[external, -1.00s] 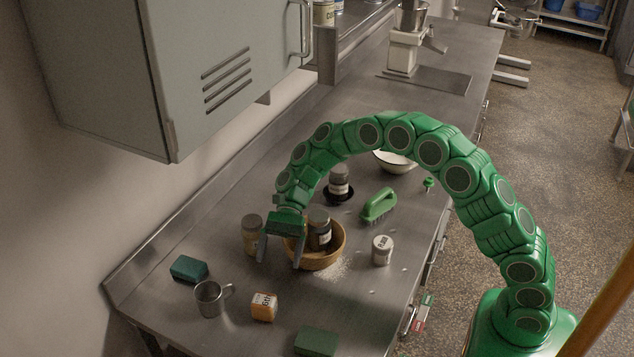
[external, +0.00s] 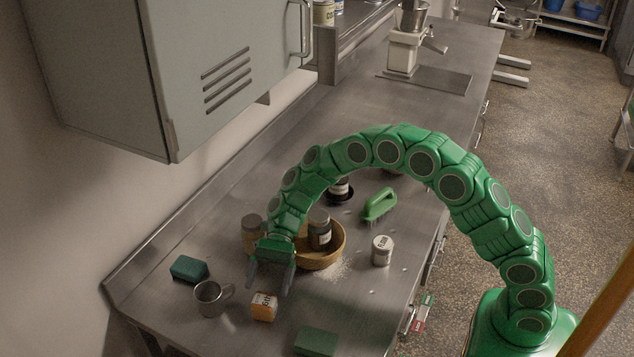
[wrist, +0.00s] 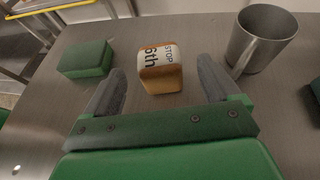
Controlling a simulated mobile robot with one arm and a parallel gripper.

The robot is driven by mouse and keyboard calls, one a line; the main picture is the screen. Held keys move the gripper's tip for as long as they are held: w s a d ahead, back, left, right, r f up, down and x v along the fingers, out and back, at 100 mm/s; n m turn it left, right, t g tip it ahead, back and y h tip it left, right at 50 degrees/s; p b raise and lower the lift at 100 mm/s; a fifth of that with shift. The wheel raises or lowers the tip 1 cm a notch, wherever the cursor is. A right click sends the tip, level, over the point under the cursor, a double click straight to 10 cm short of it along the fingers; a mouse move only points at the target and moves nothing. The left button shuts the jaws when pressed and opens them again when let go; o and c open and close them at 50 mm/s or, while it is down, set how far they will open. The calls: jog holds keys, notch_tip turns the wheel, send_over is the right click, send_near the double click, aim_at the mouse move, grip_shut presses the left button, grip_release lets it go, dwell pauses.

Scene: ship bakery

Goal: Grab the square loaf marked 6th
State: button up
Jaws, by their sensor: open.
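The square loaf marked 6th (external: 264,307) is a small block with orange-brown sides and a white wrapper on the counter. In the wrist view the loaf (wrist: 160,70) shows "STOP" and "6th" on its label. My gripper (external: 268,290) is open and empty, above and just behind the loaf in the external view. In the wrist view the loaf lies ahead, between the lines of my two fingers (wrist: 165,85), and neither finger visibly touches it.
A metal mug (external: 209,298) stands left of the loaf, close to one finger in the wrist view. Green blocks (external: 316,342) (external: 189,269) lie on either side. A wooden bowl (external: 335,250) holding a jar, another jar (external: 252,233) and a flour tin (external: 382,251) stand behind.

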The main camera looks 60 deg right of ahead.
aim_at(266, 293)
jog(key=shift+x, duration=2.3)
jog(key=c, duration=1.1)
